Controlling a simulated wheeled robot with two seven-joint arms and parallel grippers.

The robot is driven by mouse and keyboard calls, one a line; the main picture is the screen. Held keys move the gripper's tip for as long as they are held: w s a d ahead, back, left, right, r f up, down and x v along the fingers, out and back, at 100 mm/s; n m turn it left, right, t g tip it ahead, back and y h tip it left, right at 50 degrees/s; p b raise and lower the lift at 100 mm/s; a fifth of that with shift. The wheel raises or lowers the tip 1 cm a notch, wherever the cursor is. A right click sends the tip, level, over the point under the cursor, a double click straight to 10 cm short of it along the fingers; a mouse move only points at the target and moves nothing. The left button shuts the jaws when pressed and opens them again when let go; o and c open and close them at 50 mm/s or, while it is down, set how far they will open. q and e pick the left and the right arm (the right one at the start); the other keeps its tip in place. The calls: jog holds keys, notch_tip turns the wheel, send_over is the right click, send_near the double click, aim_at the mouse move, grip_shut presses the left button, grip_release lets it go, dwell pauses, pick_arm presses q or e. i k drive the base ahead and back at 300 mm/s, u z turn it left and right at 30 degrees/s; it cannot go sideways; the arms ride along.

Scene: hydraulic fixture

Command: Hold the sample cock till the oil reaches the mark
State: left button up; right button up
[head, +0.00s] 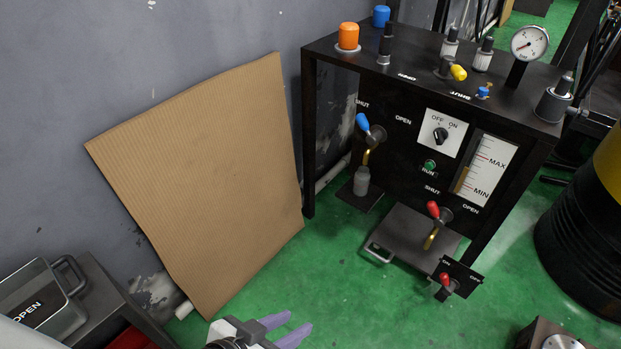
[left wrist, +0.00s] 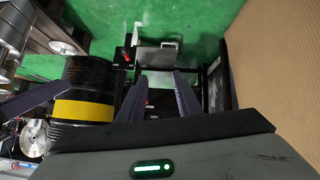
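The black hydraulic fixture (head: 390,120) stands by the wall. A cock with a blue handle (head: 363,122) has a brass spout above a grey bottle (head: 362,181). A second cock with a red handle (head: 433,209) has a brass spout above a dark plate. Which one is the sample cock, I cannot tell. A level gauge (head: 482,169) marked MAX and MIN shows an amber column near MIN. My left gripper (head: 297,325) is low in front of the fixture, apart from both cocks. Its two fingers also show spread and empty in the left wrist view (left wrist: 160,84). My right gripper is not recognisable.
A cardboard sheet (head: 205,180) leans on the wall left of the fixture. A black and yellow drum (head: 580,240) stands to the right. A low red-handled switch (head: 446,281) marked ON and OFF juts out in front. Green floor (head: 370,305) is clear between.

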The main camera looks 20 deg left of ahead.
aim_at(373, 138)
jog(key=u, duration=1.45)
jog(key=k, duration=0.7)
jog(key=z, duration=1.5)
jog(key=k, duration=0.65)
jog(key=i, duration=0.45)
jog(key=u, duration=0.8)
jog(key=i, duration=0.85)
jog(key=z, duration=0.65)
jog(key=i, duration=0.55)
jog(key=z, duration=0.6)
